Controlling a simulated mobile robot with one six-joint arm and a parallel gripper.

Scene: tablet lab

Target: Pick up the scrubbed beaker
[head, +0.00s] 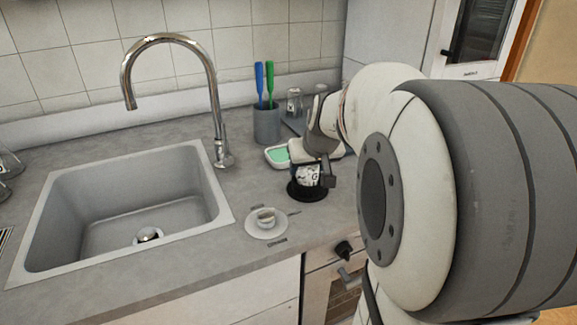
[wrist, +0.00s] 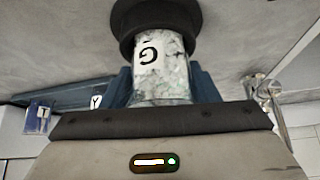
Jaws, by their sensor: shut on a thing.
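A glass beaker with a white label marked G (head: 308,174) stands upright on a round black base (head: 306,193) on the counter. My gripper (head: 318,174) is shut on it. In the wrist view the beaker (wrist: 162,72) sits between my gripper's fingers (wrist: 160,90), with its glass looking speckled. The black base (wrist: 155,14) is at the beaker's end there, and I see no gap between them. My gripper hides part of the beaker in the head view.
A grey holder (head: 266,126) with a blue and a green brush stands behind, beside a sponge dish (head: 270,155). Glassware (head: 294,101) stands at the back. The sink (head: 135,215) and tap (head: 216,100) are left.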

